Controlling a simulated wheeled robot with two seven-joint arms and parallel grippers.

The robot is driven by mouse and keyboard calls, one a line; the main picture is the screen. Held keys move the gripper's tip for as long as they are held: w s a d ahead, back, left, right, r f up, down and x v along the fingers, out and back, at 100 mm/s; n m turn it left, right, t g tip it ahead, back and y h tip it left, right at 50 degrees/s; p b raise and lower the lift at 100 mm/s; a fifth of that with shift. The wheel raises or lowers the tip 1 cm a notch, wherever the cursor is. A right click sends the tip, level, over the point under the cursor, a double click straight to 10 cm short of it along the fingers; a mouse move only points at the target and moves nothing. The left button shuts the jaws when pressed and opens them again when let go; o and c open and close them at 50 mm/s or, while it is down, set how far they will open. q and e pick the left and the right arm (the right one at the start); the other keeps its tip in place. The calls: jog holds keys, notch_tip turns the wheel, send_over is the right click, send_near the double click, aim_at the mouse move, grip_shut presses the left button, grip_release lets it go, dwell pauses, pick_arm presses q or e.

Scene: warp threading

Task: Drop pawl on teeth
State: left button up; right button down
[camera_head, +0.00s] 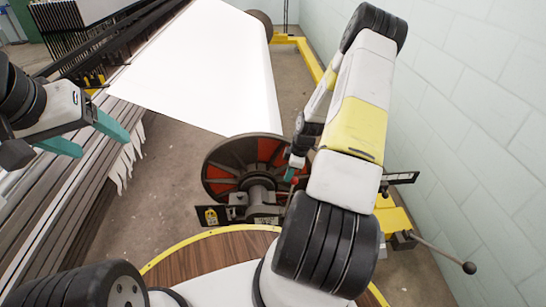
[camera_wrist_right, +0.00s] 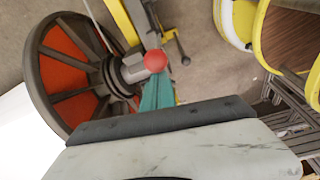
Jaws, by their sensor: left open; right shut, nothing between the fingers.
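The beam wheel (camera_head: 222,165), dark with red panels, stands at the end of the white warp sheet, with a grey hub (camera_head: 258,192) at its centre. A red ball knob (camera_wrist_right: 155,60) shows in the right wrist view beside the hub, and my right gripper (camera_wrist_right: 153,80) is shut and empty, its teal fingertips right at the knob. I cannot tell whether they touch. I cannot make out the pawl's tip or the teeth. In the head view my right arm partly covers this spot. My left gripper (camera_head: 105,146) is open and empty at the left.
The white warp sheet (camera_head: 200,70) runs back from the wheel. Grey slatted beams (camera_head: 60,200) lie at the left, under my left gripper. A lever with a black ball end (camera_head: 468,267) sticks out at the lower right. A pale block wall (camera_head: 475,110) bounds the right side.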

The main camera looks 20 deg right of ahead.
jog(key=shift+s+d, duration=0.1)
jog(key=shift+d, duration=1.05)
jog(key=shift+a, duration=0.15)
jog(key=w+a, duration=0.2)
jog(key=a, duration=0.2)
jog(key=d+v, duration=0.1)
jog(key=v, duration=0.9)
jog(key=shift+s+d+f, duration=0.15)
jog(key=shift+s+d, duration=0.05)
jog(key=shift+s, duration=0.2)
